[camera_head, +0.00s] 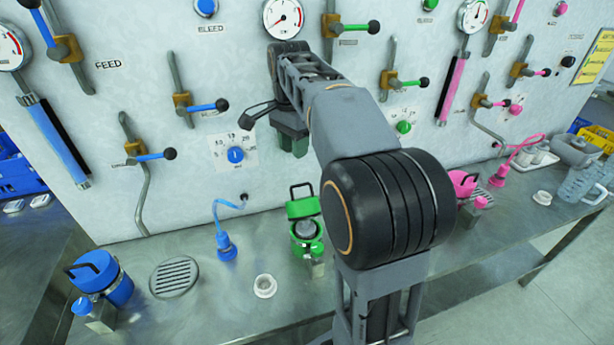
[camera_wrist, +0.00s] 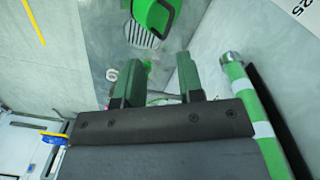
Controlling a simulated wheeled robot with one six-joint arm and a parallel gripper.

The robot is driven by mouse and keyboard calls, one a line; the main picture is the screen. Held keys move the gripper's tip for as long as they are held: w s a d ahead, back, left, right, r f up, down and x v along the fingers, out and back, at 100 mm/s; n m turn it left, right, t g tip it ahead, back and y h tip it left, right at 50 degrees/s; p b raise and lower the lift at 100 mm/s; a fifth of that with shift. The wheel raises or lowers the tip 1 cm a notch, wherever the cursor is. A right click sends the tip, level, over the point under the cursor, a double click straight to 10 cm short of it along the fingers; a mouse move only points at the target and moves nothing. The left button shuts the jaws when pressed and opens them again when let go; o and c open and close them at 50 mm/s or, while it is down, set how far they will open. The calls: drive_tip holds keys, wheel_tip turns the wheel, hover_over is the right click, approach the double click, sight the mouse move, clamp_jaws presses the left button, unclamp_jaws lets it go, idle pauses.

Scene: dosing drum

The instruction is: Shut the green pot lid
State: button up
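The green pot (camera_head: 307,240) stands on the metal bench in the head view, left of my forearm. Its green lid (camera_head: 303,208), with a dark handle, is raised at the back of the pot, and the pot's grey inside shows. My gripper (camera_head: 294,140) is in front of the panel, above and apart from the lid. In the wrist view my gripper (camera_wrist: 157,82) has its two green fingers spread with nothing held between them. A green part (camera_wrist: 155,14) at the top edge of that view looks like the lid or pot; I cannot tell which.
A blue pot (camera_head: 100,275), a round drain grate (camera_head: 174,277) and a small white cup (camera_head: 265,286) are on the bench. A pink pot (camera_head: 462,184) is at right. Levers such as the blue one (camera_head: 200,107) stick out from the panel. A green-white striped tube (camera_wrist: 250,112) is beside my gripper.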

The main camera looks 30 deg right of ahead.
drive_tip(key=w+d+r+m+g, duration=0.1)
drive_tip(key=w+d+r+m, duration=0.1)
drive_tip(key=w+d+m, duration=0.15)
drive_tip(key=m+b, duration=0.2)
approach(302, 201)
drive_tip(key=w+d+f, duration=0.1)
drive_tip(key=f, duration=0.1)
drive_tip(key=d+f, duration=0.1)
drive_tip(key=f, duration=0.1)
drive_tip(key=w+d+f, duration=0.1)
drive_tip(key=f, duration=0.1)
drive_tip(key=shift+w, duration=0.4)
drive_tip(key=shift+c, duration=0.5)
clamp_jaws()
